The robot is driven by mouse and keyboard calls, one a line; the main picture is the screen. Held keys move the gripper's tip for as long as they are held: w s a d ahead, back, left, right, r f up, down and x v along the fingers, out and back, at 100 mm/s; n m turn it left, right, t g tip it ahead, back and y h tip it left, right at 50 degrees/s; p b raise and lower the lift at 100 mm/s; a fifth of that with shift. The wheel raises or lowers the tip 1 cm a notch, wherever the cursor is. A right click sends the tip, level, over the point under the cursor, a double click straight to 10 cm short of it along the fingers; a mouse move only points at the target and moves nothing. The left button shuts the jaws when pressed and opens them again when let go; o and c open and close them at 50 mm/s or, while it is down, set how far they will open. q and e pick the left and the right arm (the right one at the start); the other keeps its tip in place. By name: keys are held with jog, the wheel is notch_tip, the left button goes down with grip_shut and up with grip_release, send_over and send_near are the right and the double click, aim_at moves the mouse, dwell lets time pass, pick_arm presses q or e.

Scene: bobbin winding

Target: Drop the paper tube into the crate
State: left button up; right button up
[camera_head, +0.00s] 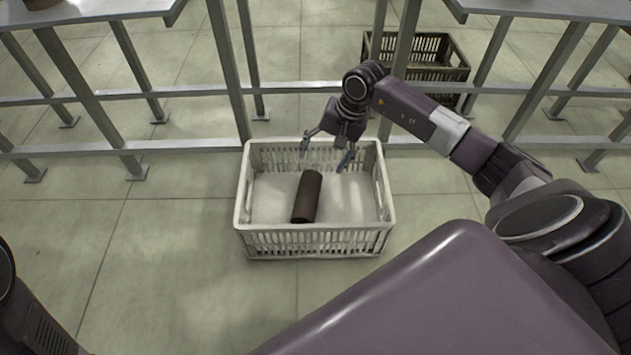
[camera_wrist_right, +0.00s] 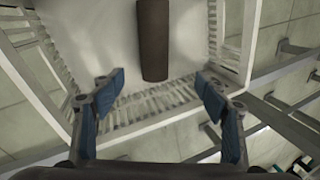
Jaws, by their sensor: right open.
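A white slatted crate (camera_head: 315,243) stands on the floor in the middle of the head view. The brown paper tube (camera_head: 307,197) lies inside it on the crate's pale bottom, a little left of the middle. My right gripper (camera_head: 327,158) is above the crate's far side, open and empty, with its fingers apart. In the right wrist view the tube (camera_wrist_right: 153,40) lies in the crate (camera_wrist_right: 160,122), beyond and apart from the two blue fingertips. My left gripper is not seen; only part of an arm shows at the lower left of the head view.
Metal table frames with legs and low rails (camera_head: 190,149) stand behind the crate. A dark slatted crate (camera_head: 415,73) stands beyond the rails at the back. Grey tabletops (camera_head: 95,11) show at the top corners. The tiled floor left of the white crate is clear.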

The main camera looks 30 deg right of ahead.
jog(key=shift+r, duration=0.1)
jog(key=v, duration=1.2)
jog(key=shift+a, duration=0.1)
